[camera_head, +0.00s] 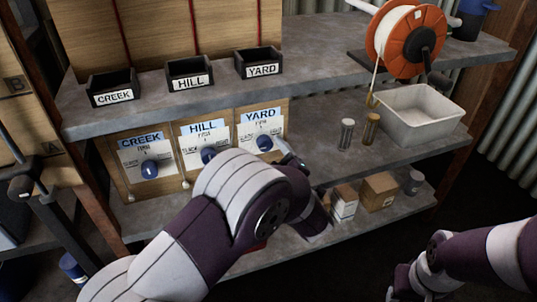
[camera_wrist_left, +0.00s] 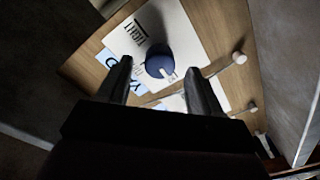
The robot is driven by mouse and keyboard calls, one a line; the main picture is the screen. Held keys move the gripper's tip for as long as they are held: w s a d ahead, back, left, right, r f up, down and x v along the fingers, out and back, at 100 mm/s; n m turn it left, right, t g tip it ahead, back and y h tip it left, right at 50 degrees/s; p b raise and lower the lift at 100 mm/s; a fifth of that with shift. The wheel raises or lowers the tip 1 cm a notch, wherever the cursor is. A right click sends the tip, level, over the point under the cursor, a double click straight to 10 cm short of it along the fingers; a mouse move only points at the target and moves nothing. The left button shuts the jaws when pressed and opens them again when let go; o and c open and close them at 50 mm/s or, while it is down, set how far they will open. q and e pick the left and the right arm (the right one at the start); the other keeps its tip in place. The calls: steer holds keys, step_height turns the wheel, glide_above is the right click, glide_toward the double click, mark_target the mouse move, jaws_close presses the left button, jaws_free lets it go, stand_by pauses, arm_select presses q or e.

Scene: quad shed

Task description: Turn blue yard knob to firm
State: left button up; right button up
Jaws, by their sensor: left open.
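The blue yard knob (camera_head: 264,142) sits on a white card under the YARD label (camera_head: 261,115), on the rightmost wooden panel. In the left wrist view the knob (camera_wrist_left: 158,62) shows between and beyond the two fingertips, with a pale mark on its lower right side and the word TIGHT on the card to its upper left. My left gripper (camera_head: 290,160) is open beside the panel, partly hidden by my arm. My right gripper (camera_head: 400,283) is low at the right, dark and unclear.
The CREEK knob (camera_head: 149,169) and HILL knob (camera_head: 208,154) are on panels to the left. The upper shelf (camera_head: 310,55) overhangs the panels. A white basin (camera_head: 420,115) and two small jars stand on the shelf to the right. Small boxes (camera_head: 379,190) lie below.

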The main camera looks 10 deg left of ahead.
mark_target(264, 142)
arm_select(q)
steer(key=shift+b+x, duration=0.3)
steer(key=shift+x, duration=1.15)
steer(key=c, duration=1.1)
steer(key=shift+o, duration=0.2)
